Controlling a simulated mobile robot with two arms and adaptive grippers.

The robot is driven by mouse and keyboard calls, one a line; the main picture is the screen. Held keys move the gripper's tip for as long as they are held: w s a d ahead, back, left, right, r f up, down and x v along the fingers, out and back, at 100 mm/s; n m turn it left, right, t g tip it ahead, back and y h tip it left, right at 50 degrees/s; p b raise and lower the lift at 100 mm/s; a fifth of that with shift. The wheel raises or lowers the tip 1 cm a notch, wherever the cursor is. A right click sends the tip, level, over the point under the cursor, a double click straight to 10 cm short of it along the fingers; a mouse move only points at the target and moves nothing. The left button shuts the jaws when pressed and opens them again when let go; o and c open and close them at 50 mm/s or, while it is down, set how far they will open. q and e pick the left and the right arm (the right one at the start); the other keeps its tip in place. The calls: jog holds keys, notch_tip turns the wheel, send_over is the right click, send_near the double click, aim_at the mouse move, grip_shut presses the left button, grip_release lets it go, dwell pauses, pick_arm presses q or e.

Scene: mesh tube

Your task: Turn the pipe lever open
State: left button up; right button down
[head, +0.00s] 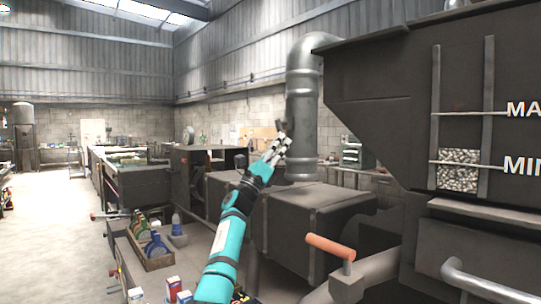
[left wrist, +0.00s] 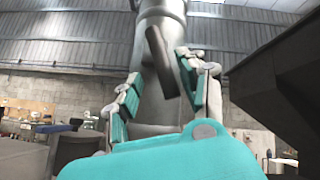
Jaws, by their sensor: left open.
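A lever with an orange handle (head: 330,247) sits on a grey pipe (head: 368,272) at the lower right of the head view. My left gripper (head: 277,146) is raised up and to the left of that lever, well apart from it, in front of the large vertical metal pipe (head: 303,100). In the left wrist view my left gripper (left wrist: 158,82) is open, its teal-padded fingers spread. A dark bar (left wrist: 162,62) shows between the fingers, against the metal pipe (left wrist: 160,105); I cannot tell what it is or whether it touches them. My right gripper is not in view.
A large dark hopper (head: 385,125) with a level gauge fills the right side. A dark machine box (head: 315,205) stands behind my arm. A wooden tray of bottles (head: 155,258) is at the lower left. Open floor (head: 45,235) lies at the far left.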

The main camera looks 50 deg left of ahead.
pick_arm(q)
jog(key=shift+y, duration=0.3)
jog(key=v, duration=0.5)
jog(key=shift+s+a, duration=0.1)
